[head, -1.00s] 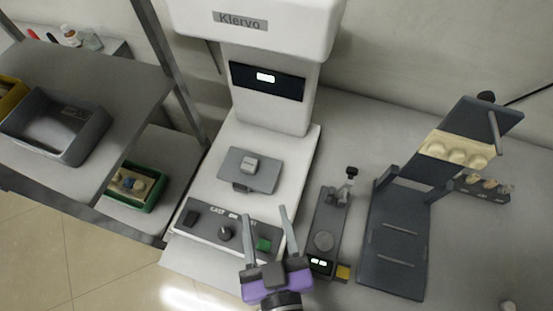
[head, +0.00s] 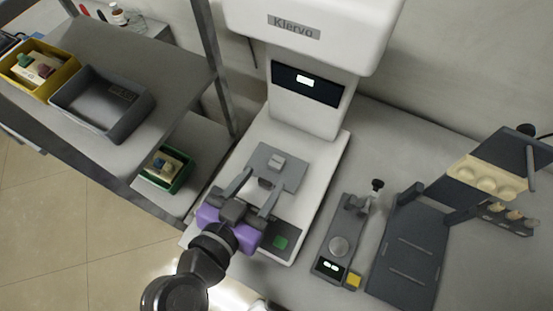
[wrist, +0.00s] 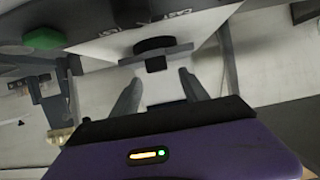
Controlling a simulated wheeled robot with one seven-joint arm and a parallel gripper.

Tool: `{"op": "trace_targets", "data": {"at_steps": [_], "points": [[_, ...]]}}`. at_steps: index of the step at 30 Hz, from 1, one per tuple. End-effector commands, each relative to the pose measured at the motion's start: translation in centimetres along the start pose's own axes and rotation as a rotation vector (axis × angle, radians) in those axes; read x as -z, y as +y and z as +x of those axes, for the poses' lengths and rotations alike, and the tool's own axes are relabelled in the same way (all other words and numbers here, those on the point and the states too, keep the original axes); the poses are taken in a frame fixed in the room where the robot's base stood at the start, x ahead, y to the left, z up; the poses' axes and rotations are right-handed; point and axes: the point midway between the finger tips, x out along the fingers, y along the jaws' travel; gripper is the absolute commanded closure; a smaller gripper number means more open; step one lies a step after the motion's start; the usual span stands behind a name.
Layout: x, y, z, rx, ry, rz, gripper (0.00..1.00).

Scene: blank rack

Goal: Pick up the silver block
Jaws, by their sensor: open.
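The silver block (head: 277,162) is a small light-grey block on the grey plate (head: 292,177) of the white Klervo machine in the head view. My gripper (head: 262,181) is open and empty, with a purple body, over the front of the machine's base. Its fingertips reach over the near edge of the plate, just short of the block in the picture. Their height above the plate is hard to tell.
The machine's head (head: 315,30) overhangs the plate from behind. A green button (head: 281,242) is on its front panel. A small grey device (head: 340,245) and a dark folding stand (head: 412,245) are to the right. Trays, including a grey one (head: 75,118), fill the left shelf.

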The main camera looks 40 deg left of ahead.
Motion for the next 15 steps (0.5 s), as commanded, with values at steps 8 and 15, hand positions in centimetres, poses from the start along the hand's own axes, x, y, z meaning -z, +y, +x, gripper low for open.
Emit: {"op": "trace_targets", "data": {"at_steps": [8,15], "points": [[0.7,0.1,3.2,-0.001,0.0,-0.001,0.47],[0.6,0.0,5.8,0.002,0.0,0.0,0.47]]}}
